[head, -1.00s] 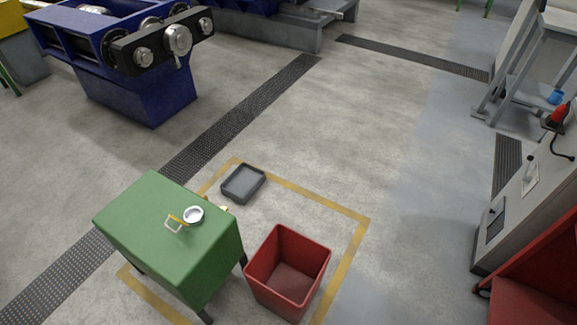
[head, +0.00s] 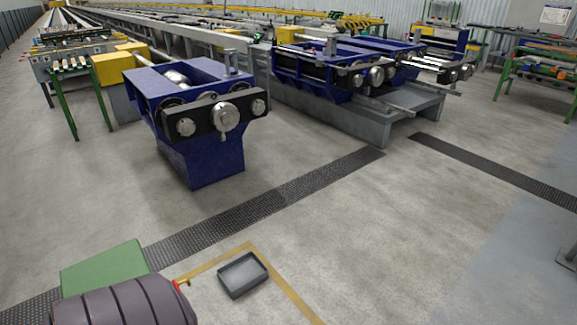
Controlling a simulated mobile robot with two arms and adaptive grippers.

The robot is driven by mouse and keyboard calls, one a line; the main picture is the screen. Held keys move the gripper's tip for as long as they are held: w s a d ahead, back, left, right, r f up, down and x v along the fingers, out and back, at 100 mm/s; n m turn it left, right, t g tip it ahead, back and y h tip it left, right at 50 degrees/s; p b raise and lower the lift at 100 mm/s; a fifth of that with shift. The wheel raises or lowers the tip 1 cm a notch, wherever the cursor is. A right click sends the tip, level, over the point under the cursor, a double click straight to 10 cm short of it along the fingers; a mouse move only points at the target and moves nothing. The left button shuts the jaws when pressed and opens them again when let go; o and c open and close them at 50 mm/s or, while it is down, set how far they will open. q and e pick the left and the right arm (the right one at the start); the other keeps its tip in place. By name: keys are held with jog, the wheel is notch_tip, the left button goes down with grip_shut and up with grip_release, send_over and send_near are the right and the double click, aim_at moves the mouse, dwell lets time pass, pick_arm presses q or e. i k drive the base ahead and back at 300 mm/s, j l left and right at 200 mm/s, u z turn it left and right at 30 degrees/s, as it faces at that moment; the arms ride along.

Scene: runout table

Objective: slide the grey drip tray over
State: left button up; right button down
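The grey drip tray (head: 243,276) lies flat on the concrete floor at the bottom centre of the head view. It is a shallow rectangular tray and looks empty. It sits inside the corner of a yellow floor line. A small red and brass fitting (head: 182,283) shows between that arm and the tray. Neither gripper is in view.
A blue roller machine (head: 200,130) stands beyond the tray. A dark floor grating (head: 250,212) runs diagonally between them. Larger blue machines (head: 335,75) and long conveyor lines fill the back. The floor right of the tray is clear.

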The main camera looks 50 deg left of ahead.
aim_at(238, 276)
jog(key=i+u, duration=0.45)
jog(key=i, duration=0.15)
jog(key=i+l+u, duration=0.2)
jog(key=i+u, duration=0.25)
jog(key=i, duration=0.15)
